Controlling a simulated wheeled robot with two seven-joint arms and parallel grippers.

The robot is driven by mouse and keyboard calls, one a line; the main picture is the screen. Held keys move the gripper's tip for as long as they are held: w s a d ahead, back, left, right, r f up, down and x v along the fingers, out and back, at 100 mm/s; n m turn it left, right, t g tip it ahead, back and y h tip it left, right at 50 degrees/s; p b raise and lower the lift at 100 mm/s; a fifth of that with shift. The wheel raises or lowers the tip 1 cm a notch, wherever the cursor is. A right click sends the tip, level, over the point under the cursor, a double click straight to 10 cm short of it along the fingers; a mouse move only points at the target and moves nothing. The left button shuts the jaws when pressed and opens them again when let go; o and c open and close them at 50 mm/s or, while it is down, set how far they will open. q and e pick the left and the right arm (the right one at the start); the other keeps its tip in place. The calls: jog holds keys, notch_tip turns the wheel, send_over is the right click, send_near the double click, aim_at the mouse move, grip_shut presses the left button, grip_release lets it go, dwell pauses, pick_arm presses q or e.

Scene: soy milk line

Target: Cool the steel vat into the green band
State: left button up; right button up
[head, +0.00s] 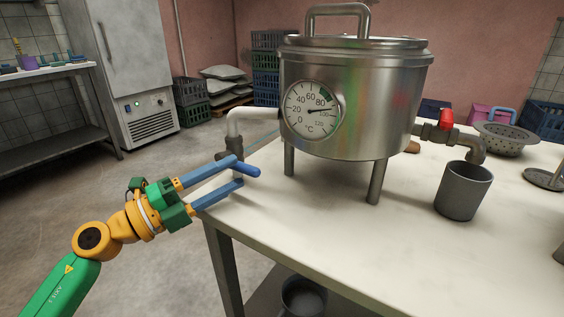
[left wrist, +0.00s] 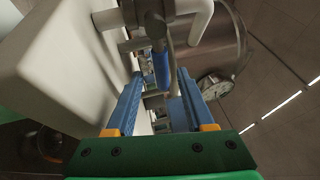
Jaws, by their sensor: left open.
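The steel vat (head: 355,95) stands on legs on the white table, and its dial (head: 311,110) faces me. A white pipe (head: 250,117) runs from the vat's left side down to a dark fitting (head: 232,147). A blue valve lever (head: 248,170) is by the table's left edge. My left gripper (head: 239,171) is open, with its fingertips close to the lever. In the left wrist view the lever (left wrist: 161,68) shows between the fingers; contact is unclear. My right gripper is not in view.
On the vat's right, an outlet tap with a red handle (head: 446,118) hangs over a grey cup (head: 464,190). A strainer (head: 505,138) stands farther right. The table front (head: 340,240) is clear. A fridge (head: 125,70) and crates (head: 190,100) stand behind.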

aim_at(247, 165)
pick_arm(q)
jog(key=x, duration=0.6)
jog(key=shift+w+d+r, duration=0.1)
jog(key=shift+d, duration=0.1)
grip_shut()
dwell(1.1)
